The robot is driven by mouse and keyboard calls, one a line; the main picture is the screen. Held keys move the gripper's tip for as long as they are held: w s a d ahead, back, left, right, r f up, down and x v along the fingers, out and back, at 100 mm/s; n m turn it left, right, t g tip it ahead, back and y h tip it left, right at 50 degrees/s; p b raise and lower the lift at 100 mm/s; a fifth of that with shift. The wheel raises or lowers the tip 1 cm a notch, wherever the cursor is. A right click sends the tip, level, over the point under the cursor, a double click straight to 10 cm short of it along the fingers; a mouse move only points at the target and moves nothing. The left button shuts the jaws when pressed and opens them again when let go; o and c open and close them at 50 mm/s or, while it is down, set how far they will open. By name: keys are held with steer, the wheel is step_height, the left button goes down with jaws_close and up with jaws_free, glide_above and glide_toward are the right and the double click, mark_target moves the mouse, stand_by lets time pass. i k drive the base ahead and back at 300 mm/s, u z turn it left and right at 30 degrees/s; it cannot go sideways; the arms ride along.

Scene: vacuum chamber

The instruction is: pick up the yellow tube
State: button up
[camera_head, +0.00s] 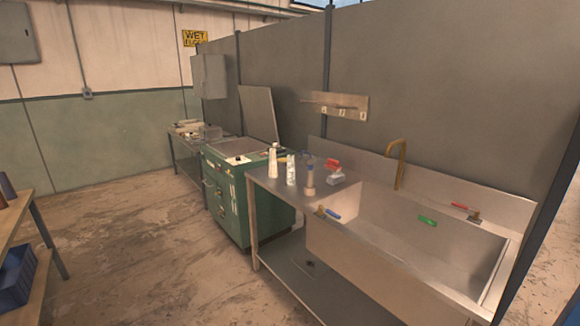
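No loose, plainly yellow tube can be made out in the head view. The only yellowish tube shape is a brass-coloured curved spout (401,160) rising at the back edge of the sink. A cream bottle (273,161) and a white bottle (291,170) stand upright on the left part of the metal sink counter (270,183). A tan, dark-topped upright item (310,180) stands to their right. My gripper is not in view.
The deep sink basin (410,235) holds a green item (427,221). A red item (333,164) and a white block (336,177) lie on the counter. A green cabinet (228,205) stands left of the sink. A workbench (45,220) is at far left, with open floor between.

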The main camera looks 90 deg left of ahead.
mark_target(273, 166)
steer(key=u, duration=3.7)
steer(key=i, duration=1.8)
steer(key=u, duration=0.45)
steer(key=i, duration=1.9)
steer(key=z, duration=1.1)
steer(key=i, duration=1.15)
steer(key=z, duration=1.1)
